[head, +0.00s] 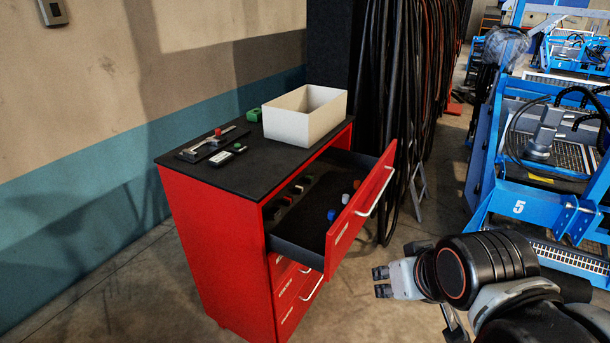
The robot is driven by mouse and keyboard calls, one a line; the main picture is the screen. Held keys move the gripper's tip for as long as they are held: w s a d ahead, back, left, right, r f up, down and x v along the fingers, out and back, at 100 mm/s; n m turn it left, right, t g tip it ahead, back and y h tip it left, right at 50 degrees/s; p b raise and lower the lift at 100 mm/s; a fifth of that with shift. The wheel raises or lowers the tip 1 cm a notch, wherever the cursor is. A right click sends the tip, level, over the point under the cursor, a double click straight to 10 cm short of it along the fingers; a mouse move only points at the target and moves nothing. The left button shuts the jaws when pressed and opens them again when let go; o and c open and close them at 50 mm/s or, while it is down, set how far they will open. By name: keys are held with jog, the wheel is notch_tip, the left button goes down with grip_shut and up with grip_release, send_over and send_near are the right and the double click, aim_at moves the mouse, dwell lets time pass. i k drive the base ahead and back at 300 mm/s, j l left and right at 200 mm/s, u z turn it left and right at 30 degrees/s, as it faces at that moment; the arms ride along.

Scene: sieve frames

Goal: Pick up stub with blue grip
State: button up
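A small piece with a blue top (331,214) is in the open top drawer (290,247) of the red cabinet, towards the drawer's front. Just behind it is a whitish piece with some blue (345,198). Both are too small for me to tell which is the stub with the blue grip. My gripper (380,282) is outside the drawer, to the right of and below it in the picture. Its two fingertips are apart with nothing between them, and it touches nothing.
An orange-red piece (357,184) and several dark, red and white pieces share the drawer. The red cabinet (220,240) carries a white box (287,127), a green piece (254,114) and metal tools with red and green knobs. Blue machinery (530,205) stands right.

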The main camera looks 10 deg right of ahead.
aim_at(330, 215)
jog(key=i+l+u, duration=0.1)
jog(key=i+l, duration=0.3)
jog(key=i, duration=0.15)
jog(key=i+l, duration=0.4)
jog(key=i+u, duration=0.05)
jog(key=i, duration=0.1)
